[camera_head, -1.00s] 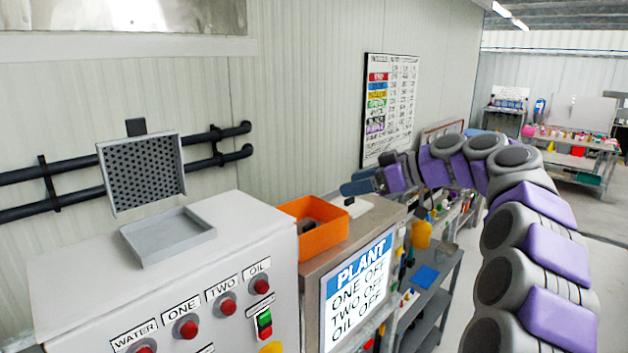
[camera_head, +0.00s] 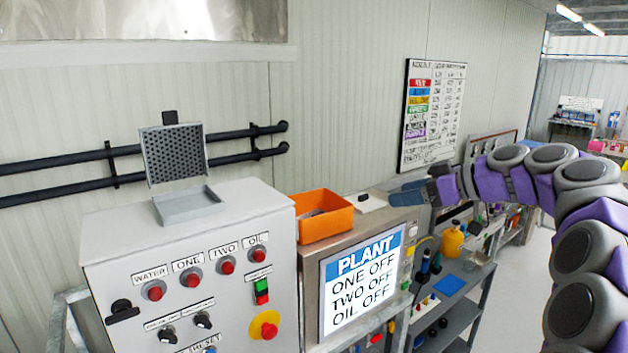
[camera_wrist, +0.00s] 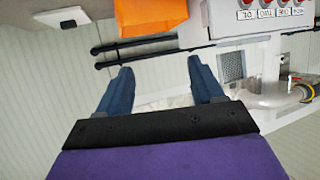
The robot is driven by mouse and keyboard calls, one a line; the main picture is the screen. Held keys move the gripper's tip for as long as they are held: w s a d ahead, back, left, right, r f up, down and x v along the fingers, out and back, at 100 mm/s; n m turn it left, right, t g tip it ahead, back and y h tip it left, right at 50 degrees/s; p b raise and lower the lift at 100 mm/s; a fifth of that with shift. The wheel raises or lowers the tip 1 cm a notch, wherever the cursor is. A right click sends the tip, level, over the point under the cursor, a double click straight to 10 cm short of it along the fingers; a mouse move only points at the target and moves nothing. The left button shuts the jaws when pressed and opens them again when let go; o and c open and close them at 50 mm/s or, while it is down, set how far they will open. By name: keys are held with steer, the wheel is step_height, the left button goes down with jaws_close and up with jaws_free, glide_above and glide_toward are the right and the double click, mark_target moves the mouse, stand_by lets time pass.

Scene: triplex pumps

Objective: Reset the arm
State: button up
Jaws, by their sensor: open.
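My arm (camera_head: 585,235), purple and grey, curves in from the right edge in the head view and reaches toward the back wall. My gripper (camera_head: 408,192) is at its far end, to the right of an orange bin (camera_head: 325,228). In the wrist view my gripper (camera_wrist: 160,72) has its two blue fingers spread wide with nothing between them. The orange bin shows beyond the fingers in the wrist view (camera_wrist: 150,16), apart from them.
A grey control panel (camera_head: 240,308) with red buttons stands at the left front. A screen reading PLANT (camera_head: 360,285) is beside it. Grey shelving (camera_head: 455,300) with tools lies under the arm. Black pipes (camera_head: 75,185) run along the wall. Open floor shows at the right.

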steer(key=s+a+f+m+g+h+b, duration=0.2)
steer(key=s+a+f+g+b, duration=0.1)
steer(key=s+a+f, duration=0.55)
steer(key=s+a+f+m+g+h+b, duration=0.25)
steer(key=s+a+f, duration=0.25)
steer(key=s+f, duration=0.6)
steer(key=s+d+f+m+g+h+b, duration=0.2)
steer(key=s+d+f+m+h, duration=0.1)
steer(key=s+f, duration=0.6)
steer(key=s+d+f+m+g+h+b, duration=0.2)
steer(key=s+d+f, duration=0.3)
steer(key=s+f, duration=0.5)
steer(key=s+m+h+b, duration=0.1)
steer(key=s, duration=0.5)
steer(key=shift+s+d+f, duration=0.3)
steer(key=shift+d, duration=0.05)
steer(key=shift+a, duration=0.1)
steer(key=shift+a, duration=0.35)
